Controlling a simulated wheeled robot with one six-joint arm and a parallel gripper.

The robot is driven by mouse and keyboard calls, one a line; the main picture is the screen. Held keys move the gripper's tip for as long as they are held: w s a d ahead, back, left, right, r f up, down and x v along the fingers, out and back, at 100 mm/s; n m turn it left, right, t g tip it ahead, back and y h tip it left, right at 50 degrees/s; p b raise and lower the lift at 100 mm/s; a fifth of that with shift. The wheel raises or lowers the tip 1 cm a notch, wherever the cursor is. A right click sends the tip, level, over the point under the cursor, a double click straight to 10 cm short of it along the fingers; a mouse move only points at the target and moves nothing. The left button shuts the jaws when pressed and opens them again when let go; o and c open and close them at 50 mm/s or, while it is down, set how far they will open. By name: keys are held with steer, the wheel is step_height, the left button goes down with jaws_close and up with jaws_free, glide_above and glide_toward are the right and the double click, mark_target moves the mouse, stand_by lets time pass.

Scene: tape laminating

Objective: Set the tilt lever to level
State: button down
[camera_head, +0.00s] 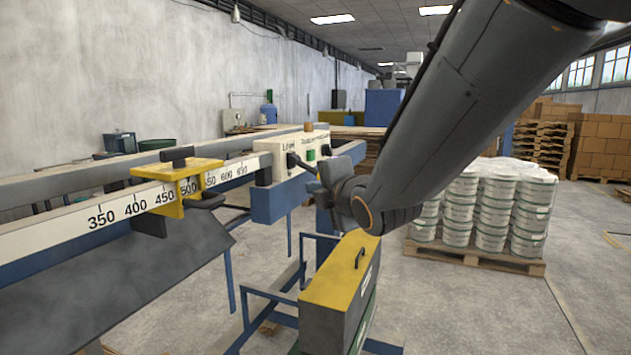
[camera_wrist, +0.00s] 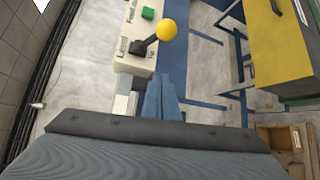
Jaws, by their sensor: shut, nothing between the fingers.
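The tilt lever has a dark shaft and a yellow ball knob (camera_wrist: 166,29), seen in the wrist view on a pale control box (camera_wrist: 131,55) with a "Level" label and a green button. In the head view the pale control box (camera_head: 284,149) sits at the right end of the machine's rail, with the dark lever shaft (camera_head: 299,161) showing. The knob there is largely hidden by my wrist. My gripper (camera_wrist: 160,78) is shut and empty, its fingertips just below the knob in the wrist view, apart from it. Contact is not seen.
A yellow clamp (camera_head: 178,184) sits on the numbered scale rail left of the box. A grey case with a yellow top (camera_head: 342,272) stands below my wrist. Stacked white buckets (camera_head: 492,205) are on a pallet at right. Blue frame legs stand below the machine.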

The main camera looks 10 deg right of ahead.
mark_target(313, 169)
steer(key=w+d+f+p, duration=0.1)
steer(key=w+d+p, duration=0.1)
steer(key=w+p, duration=0.3)
steer(key=shift+w, duration=2.05)
steer(key=shift+d, duration=0.1)
steer(key=shift+d+r, duration=0.1)
steer(key=shift+d, duration=0.05)
